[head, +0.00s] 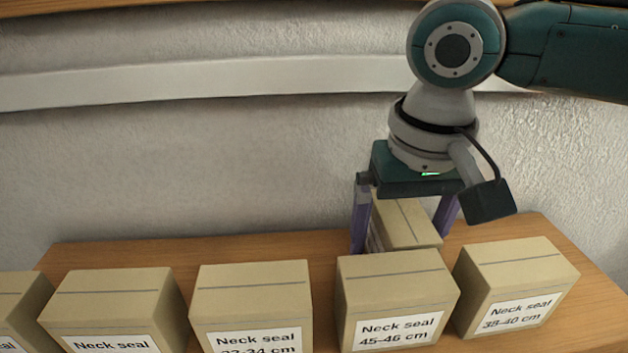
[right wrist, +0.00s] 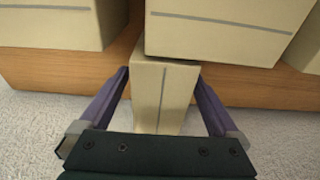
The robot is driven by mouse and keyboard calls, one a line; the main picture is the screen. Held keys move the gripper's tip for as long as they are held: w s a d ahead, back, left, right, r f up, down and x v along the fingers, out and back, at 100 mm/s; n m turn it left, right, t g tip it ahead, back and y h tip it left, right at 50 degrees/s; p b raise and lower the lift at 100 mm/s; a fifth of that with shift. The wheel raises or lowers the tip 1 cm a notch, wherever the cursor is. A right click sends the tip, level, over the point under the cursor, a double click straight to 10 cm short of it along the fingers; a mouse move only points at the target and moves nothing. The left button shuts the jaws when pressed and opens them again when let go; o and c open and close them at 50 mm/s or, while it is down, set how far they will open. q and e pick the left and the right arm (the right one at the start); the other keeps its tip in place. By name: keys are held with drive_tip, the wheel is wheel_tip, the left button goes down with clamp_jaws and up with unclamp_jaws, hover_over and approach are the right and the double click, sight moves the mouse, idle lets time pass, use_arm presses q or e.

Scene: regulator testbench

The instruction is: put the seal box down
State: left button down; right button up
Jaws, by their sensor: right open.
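The seal box is a tan carton (head: 405,222) behind the front row of cartons on the wooden shelf. Its underside is hidden, and no label on it is readable. My right gripper (head: 402,236) points down over it, open, with one purple finger on either side. In the right wrist view the same box (right wrist: 163,95) sits between the fingers of my right gripper (right wrist: 164,80), with gaps beside it towards the palm. Whether the fingertips touch it I cannot tell. My left gripper is not in view.
Several labelled cartons stand along the shelf front, among them "Neck seal 45-46 cm" (head: 397,300) just ahead of the box and "38-40 cm" (head: 515,287) to its right. The wooden shelf (head: 230,248) is bare at the back left. A rough pale wall (head: 200,170) rises behind.

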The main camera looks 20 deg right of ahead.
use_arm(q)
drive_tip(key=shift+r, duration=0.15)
use_arm(e)
drive_tip(key=shift+f, duration=0.1)
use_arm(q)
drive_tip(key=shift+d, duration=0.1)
use_arm(e)
drive_tip(key=shift+c, duration=1.4)
clamp_jaws()
